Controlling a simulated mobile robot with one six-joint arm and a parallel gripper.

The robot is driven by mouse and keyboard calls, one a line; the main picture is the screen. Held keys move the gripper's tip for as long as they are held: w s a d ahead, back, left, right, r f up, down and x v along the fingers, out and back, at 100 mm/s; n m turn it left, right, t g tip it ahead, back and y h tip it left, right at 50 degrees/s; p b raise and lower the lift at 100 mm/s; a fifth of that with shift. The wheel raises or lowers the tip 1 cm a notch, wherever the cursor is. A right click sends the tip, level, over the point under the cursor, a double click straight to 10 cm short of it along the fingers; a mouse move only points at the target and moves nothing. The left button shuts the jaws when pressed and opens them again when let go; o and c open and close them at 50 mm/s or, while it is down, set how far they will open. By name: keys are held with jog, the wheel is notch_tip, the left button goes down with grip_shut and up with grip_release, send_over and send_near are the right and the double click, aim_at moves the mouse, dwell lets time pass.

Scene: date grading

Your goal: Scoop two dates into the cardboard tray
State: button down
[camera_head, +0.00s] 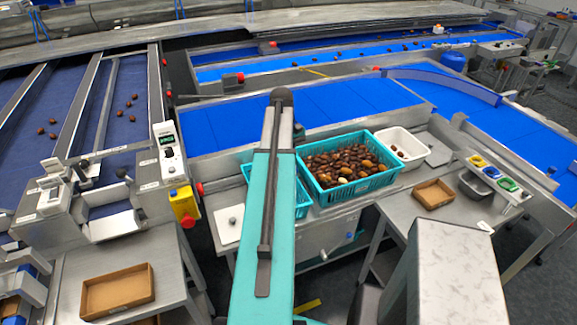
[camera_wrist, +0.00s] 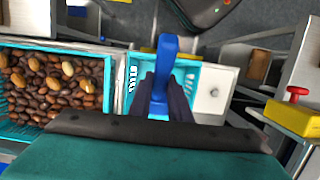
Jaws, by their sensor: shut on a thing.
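My gripper (camera_wrist: 168,90) is shut on a blue tool (camera_wrist: 167,50), seen from its handle side. I cannot see whether its far end holds anything. Loose brown dates fill a teal crate (camera_head: 352,188), whose side wall also shows in the wrist view (camera_wrist: 107,88). My gripper is to the right of that crate in the wrist view, above a smaller teal crate (camera_wrist: 188,72). In the head view my arm hides the gripper. One brown cardboard tray (camera_head: 117,292) lies at the lower left, looking empty; another (camera_head: 434,193) lies on the right table.
A white plate with a knob (camera_head: 229,226) lies left of the small crate. A yellow box with a red button (camera_head: 184,203) sits farther left. Blue conveyors run behind.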

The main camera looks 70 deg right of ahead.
jog(key=shift+w+d+f+b+x, duration=0.2)
jog(key=shift+w+d+b+x, duration=0.55)
jog(key=shift+x, duration=2.8)
jog(key=shift+w+d+f+b+x, duration=0.2)
jog(key=shift+d+b+x, duration=0.6)
jog(key=shift+x, duration=2.75)
jog(key=shift+w+d+f+t+h+b, duration=0.35)
jog(key=shift+w+d+f+b, duration=0.15)
jog(key=shift+w+d+b, duration=0.4)
jog(key=shift+w+d+f+t+h+b, duration=0.25)
jog(key=shift+w+d+f+h+b, duration=0.2)
jog(key=shift+w+d+b, duration=0.45)
jog(key=shift+w+d+f+t+h+b, duration=0.3)
jog(key=shift+w+d+f+b, duration=0.3)
jog(key=shift+d+b, duration=0.45)
jog(key=shift+w+d+f+t+h+b, duration=0.15)
jog(key=shift+f+t+h+b, duration=0.55)
jog(key=shift+b, duration=0.85)
jog(key=shift+w+d+f+t+h+b, duration=0.1)
jog(key=shift+w+f+h+b, duration=0.25)
jog(key=shift+f+b, duration=0.95)
jog(key=shift+r+b, duration=0.1)
jog(key=shift+b, duration=0.55)
